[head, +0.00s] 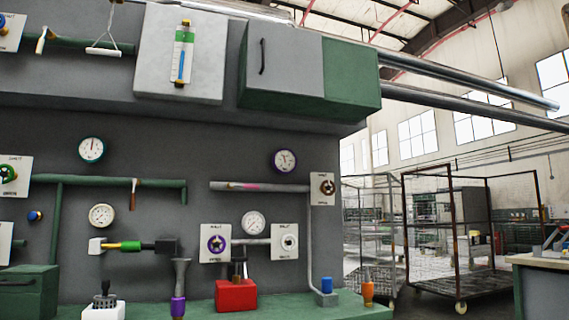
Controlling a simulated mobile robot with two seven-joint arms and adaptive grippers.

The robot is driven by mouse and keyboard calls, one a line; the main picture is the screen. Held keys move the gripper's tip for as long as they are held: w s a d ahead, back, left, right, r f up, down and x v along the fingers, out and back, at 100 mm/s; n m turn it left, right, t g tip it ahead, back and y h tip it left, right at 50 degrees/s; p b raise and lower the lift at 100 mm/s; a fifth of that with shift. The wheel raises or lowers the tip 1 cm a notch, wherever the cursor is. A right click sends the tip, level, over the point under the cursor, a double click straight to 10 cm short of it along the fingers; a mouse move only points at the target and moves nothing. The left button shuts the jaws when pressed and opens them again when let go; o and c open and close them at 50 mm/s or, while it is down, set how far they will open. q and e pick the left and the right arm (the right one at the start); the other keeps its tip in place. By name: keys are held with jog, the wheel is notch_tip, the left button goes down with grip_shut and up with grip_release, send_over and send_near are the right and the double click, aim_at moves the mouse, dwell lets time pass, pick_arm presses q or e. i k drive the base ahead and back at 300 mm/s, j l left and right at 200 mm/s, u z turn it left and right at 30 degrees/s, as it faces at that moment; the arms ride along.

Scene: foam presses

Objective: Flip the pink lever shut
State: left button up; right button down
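A small pink lever (246,186) lies along the grey horizontal pipe (285,188) on the wall panel, right of the picture's middle-left. It looks roughly in line with the pipe, and its pivot is too small to make out. A round gauge (285,161) sits just above that pipe. Neither of my grippers shows in the head view.
An orange-brown lever (133,193) hangs from the green pipe (100,181) to the left. A red box (236,295) and an orange bottle-like thing (368,288) stand on the green ledge (325,309). Wire cage carts (455,235) stand at right.

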aim_at(244, 186)
jog(key=i+j, duration=0.2)
jog(key=i, duration=0.25)
jog(key=i+j+u, duration=0.1)
jog(key=i, duration=0.35)
jog(key=j, duration=0.1)
